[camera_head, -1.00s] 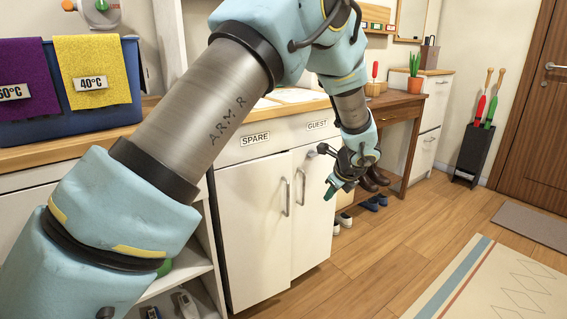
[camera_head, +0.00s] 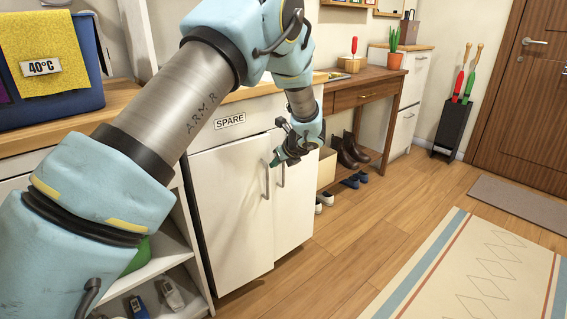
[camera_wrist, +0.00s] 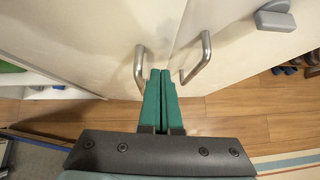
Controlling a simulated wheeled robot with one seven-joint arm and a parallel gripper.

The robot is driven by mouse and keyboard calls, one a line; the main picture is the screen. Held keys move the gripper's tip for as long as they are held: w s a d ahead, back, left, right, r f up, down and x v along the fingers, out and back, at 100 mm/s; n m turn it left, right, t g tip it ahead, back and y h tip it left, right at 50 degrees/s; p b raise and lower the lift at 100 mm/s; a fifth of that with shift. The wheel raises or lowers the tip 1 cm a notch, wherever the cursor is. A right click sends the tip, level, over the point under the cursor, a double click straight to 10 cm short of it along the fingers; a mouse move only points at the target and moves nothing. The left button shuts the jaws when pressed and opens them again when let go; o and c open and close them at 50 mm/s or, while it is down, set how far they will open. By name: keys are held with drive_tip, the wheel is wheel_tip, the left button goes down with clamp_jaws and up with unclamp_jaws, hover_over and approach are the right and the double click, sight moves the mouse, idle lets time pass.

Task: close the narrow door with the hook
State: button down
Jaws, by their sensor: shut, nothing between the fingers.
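The white cabinet has two doors side by side. The left door (camera_head: 230,210) and the right door (camera_head: 293,220) each carry a bar handle near the middle seam. In the wrist view, a grey hook-like fitting (camera_wrist: 272,17) sits on the right door, beyond its handle (camera_wrist: 197,60); my arm hides it in the head view. My gripper (camera_head: 275,160) is shut and empty in front of the handles. In the wrist view its green fingertips (camera_wrist: 160,73) lie between the left handle (camera_wrist: 140,70) and the right one. A seam shows between the doors; I cannot tell how far either stands open.
A wooden desk (camera_head: 365,95) with boots (camera_head: 350,150) and shoes beneath is to the right. A rug (camera_head: 480,265) lies on the floor. The floor in front of the doors is clear.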

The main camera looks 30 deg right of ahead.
sight(268, 156)
drive_tip(key=shift+w, duration=0.9)
drive_tip(key=shift+w+r+n+y+p, duration=0.2)
drive_tip(key=shift+w+n+y+p, duration=0.2)
drive_tip(key=shift+w+p, duration=0.8)
drive_tip(key=shift+w+a+f+n, duration=0.15)
drive_tip(key=shift+w+n, duration=0.15)
drive_tip(key=shift+w, duration=0.15)
